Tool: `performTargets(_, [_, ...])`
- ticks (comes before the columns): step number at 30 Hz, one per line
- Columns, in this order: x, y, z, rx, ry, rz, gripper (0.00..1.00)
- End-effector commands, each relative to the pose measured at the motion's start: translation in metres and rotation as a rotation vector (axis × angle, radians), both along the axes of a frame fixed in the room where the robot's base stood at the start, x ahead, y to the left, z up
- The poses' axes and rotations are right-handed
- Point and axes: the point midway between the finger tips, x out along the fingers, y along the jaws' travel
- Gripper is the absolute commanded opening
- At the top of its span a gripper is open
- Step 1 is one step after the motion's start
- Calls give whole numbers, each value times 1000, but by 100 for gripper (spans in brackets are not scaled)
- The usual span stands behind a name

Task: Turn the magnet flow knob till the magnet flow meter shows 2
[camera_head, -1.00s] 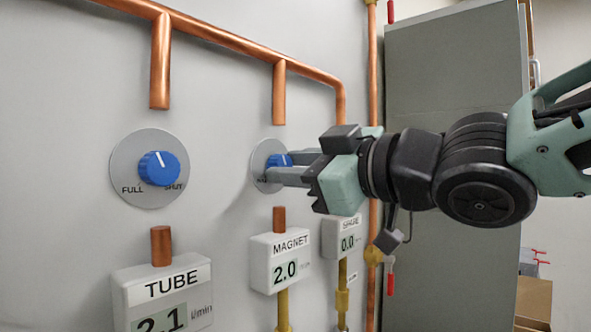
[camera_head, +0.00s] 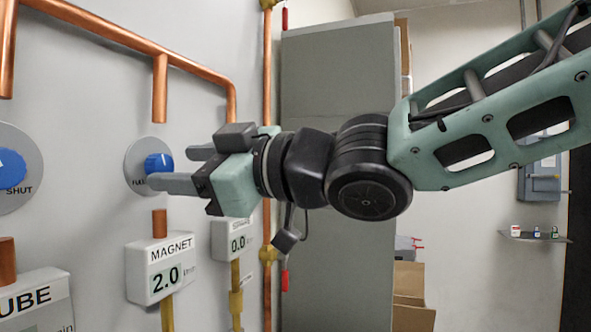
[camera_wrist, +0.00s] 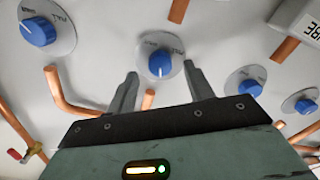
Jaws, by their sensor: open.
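The magnet flow knob (camera_head: 158,163) is blue on a round grey dial plate (camera_head: 136,170), above the magnet flow meter (camera_head: 153,268). The meter is a white box labelled MAGNET, and its display reads 2.0. My gripper (camera_head: 176,168) is open in front of the knob. In the wrist view the knob (camera_wrist: 161,63) sits between and just beyond the two fingertips (camera_wrist: 160,76), with a gap on each side. The fingers appear apart from it. The gripper hides part of the dial plate in the head view.
The tube knob (camera_head: 10,168) and its meter (camera_head: 35,305) are at the left. The spare meter (camera_head: 234,240) reads 0.0 at the right. Copper pipes (camera_head: 160,88) run along the wall. A grey cabinet (camera_head: 340,95) stands behind my arm. Other blue knobs (camera_wrist: 250,88) show in the wrist view.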

Motion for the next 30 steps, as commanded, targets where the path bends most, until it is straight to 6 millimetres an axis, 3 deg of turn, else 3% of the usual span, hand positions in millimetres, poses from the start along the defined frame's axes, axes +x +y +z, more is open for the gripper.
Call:
performTargets(12, [-38,-92,0,2,-3,-4,52])
performTargets(18, [-48,-118,8,-1,2,-3,52])
performTargets(30, [-56,-136,3,-6,4,2,52])
